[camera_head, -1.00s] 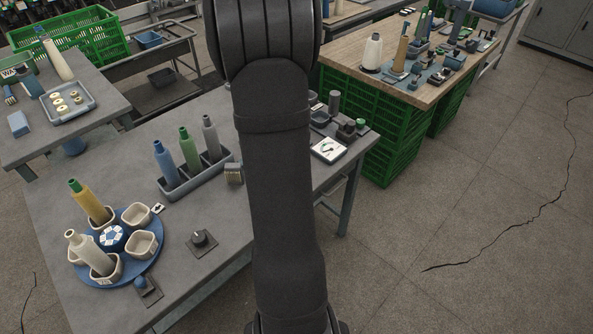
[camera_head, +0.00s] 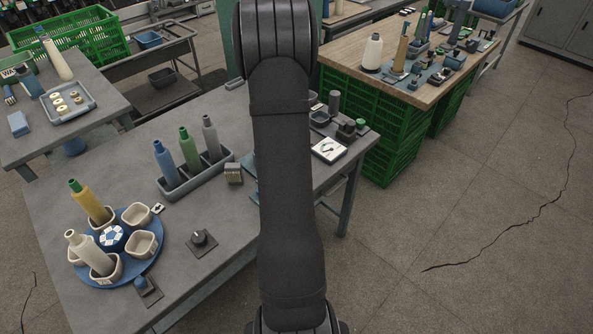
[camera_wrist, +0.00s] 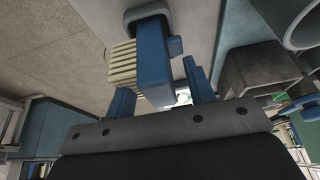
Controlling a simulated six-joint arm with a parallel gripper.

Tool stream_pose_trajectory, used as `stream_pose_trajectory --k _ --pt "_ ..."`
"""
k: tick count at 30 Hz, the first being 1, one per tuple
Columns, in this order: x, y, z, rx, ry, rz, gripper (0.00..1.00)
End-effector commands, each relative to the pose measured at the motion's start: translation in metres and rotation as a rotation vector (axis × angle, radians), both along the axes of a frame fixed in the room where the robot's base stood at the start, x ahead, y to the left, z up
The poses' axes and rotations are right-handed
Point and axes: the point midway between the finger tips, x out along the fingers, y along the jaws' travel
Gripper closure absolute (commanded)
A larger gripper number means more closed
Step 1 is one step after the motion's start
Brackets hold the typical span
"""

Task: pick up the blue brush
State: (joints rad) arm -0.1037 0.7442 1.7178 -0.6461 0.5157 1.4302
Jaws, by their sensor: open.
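The blue brush (camera_wrist: 152,55) shows in the wrist view, with a blue handle and a block of cream bristles (camera_wrist: 122,66) on its left side. My gripper (camera_wrist: 157,78) is open, with one blue finger on each side of the near end of the brush. I cannot tell whether either finger touches it. In the head view, a striped beige block (camera_head: 233,173) on the grey table, left of my arm, looks like the bristles. My arm hides my gripper there.
A grey rack with several bottles (camera_head: 197,181) stands left of my arm. A blue round tray (camera_head: 152,262) with cups and bottles is at the table's left. A black knob (camera_head: 198,238) sits in front. A grey box-like part (camera_wrist: 258,68) is close at the right in the wrist view.

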Motion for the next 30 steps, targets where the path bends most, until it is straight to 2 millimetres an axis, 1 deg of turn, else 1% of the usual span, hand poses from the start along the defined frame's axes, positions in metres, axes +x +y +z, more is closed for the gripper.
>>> stream_pose_trajectory --k 5,6,8,12,13,23,26,30 --pt "0.000 0.000 0.000 0.000 0.000 0.000 0.51" --pt "0.000 0.000 0.000 0.000 0.000 0.000 0.59" --pt "0.000 0.000 0.000 0.000 0.000 0.000 0.71" --pt "0.000 0.000 0.000 0.001 -0.001 0.000 0.98" --pt "0.000 0.000 0.000 0.000 -0.001 0.000 0.99" --pt "0.001 0.000 0.004 0.000 -0.003 0.000 0.99" --pt "0.001 0.000 0.010 -0.001 -0.004 0.000 0.99" --pt "0.001 0.000 0.028 0.000 -0.006 0.000 0.99"
